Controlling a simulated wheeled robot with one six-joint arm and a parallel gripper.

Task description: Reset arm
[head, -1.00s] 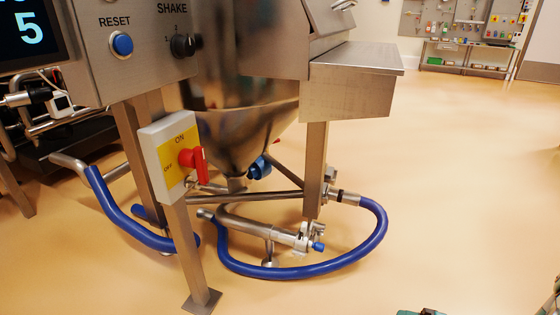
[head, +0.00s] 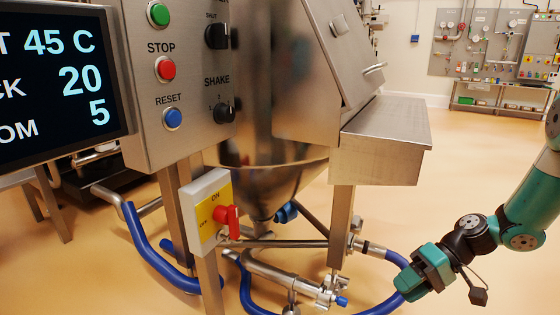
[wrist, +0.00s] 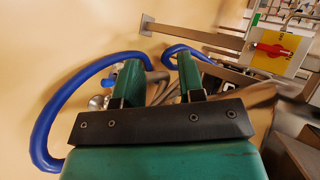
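My gripper (head: 408,282) is at the lower right of the head view, at the end of my green arm. It overlaps the blue hose in that picture; I cannot tell whether they touch. In the wrist view, its two green fingers (wrist: 159,72) stand apart with nothing held between them. The hopper (head: 265,110) is a steel cone on legs, left of my gripper. Its panel has a green button (head: 158,13), a red stop button (head: 165,69) and a blue reset button (head: 172,117).
The blue hose (head: 395,262) loops low beside the hopper's leg. A red ON/OFF switch (head: 228,221) is on a front post and also shows in the wrist view (wrist: 272,50). A steel box (head: 383,150) juts out right of the hopper. Open floor lies to the right.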

